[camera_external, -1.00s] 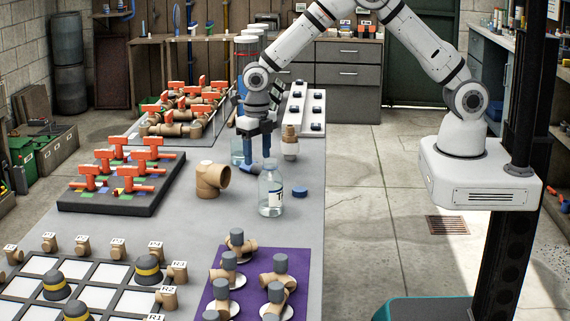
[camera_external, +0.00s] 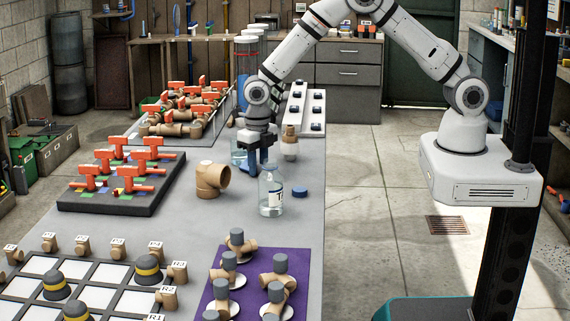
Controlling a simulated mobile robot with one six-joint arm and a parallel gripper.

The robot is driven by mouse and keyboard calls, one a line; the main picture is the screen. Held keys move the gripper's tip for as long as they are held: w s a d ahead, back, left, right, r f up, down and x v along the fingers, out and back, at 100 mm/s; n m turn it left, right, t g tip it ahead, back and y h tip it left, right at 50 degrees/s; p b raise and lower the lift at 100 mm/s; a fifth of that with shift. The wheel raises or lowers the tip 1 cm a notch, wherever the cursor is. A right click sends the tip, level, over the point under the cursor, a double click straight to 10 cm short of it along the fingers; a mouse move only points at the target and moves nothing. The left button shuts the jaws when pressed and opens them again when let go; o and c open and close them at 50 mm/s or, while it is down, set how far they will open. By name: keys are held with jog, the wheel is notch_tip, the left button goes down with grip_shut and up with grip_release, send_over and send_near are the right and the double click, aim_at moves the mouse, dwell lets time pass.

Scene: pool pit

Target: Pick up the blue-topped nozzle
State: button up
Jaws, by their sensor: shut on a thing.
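My gripper (camera_external: 258,165) points down low over the grey table, behind the clear bottle. Its blue fingers are close together, shut on the blue-topped nozzle, which the fingers mostly hide. I cannot tell whether the nozzle touches the table. A brown-topped nozzle with a pale lower part (camera_external: 290,146) stands just to the right of the gripper.
The clear bottle (camera_external: 270,193) and a blue cap (camera_external: 300,191) stand in front. A tan pipe elbow (camera_external: 212,181) is to the left. A clear jar (camera_external: 238,150) is close behind the gripper. A white rack (camera_external: 303,115) lies behind right. Valve boards fill the left.

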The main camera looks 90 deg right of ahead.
jog(key=shift+c, duration=0.8)
